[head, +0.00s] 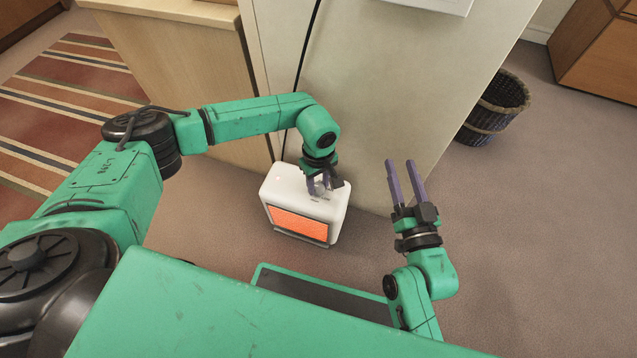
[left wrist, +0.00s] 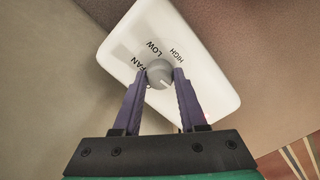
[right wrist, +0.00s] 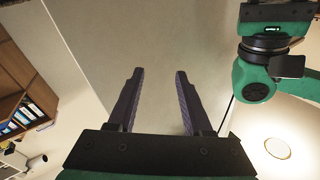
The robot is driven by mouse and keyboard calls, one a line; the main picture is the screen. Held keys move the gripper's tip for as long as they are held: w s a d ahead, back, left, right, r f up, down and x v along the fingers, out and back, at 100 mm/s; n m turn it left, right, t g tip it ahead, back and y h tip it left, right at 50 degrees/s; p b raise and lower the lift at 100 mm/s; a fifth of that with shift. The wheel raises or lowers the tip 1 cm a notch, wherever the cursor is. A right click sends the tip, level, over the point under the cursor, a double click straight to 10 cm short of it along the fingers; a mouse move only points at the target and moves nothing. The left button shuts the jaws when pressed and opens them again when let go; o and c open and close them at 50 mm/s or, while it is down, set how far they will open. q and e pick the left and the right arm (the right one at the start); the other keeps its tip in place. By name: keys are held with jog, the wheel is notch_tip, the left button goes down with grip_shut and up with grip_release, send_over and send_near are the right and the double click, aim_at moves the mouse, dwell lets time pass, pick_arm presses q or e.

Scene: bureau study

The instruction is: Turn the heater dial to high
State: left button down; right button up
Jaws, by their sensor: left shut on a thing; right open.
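A white heater (head: 328,212) stands on the floor against the pale wall, and its orange front grille (head: 299,224) glows. In the left wrist view the heater's top (left wrist: 205,90) carries a grey round dial (left wrist: 160,72) with the words FAN, LOW and HIGH printed around it. My left gripper (head: 318,188) reaches down to the heater top and is shut on the dial, one finger on each side. My right gripper (head: 400,164) is open and empty, to the right of the heater and apart from it.
A dark cable (head: 302,62) runs down the wall (head: 360,110) behind the heater. A wooden cabinet (head: 190,65) stands at the back left, and a wicker basket (head: 494,106) at the right. The carpet right of the heater is clear.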

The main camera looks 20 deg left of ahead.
pick_arm(q)
jog(key=shift+m, duration=0.8)
pick_arm(e)
jog(key=shift+w+d+r+t, duration=0.1)
jog(key=shift+w+r+t, duration=0.15)
jog(key=shift+r, duration=0.35)
jog(key=shift+w+r+t, duration=0.15)
jog(key=shift+w+r, duration=0.05)
jog(key=shift+r, duration=0.45)
jog(key=shift+w+d+r+t, duration=0.1)
jog(key=shift+w+r+t, duration=0.15)
jog(key=shift+r, duration=0.35)
pick_arm(q)
jog(key=shift+c, duration=2.2)
grip_release()
pick_arm(e)
jog(key=shift+s+f, duration=0.1)
jog(key=shift+f, duration=0.05)
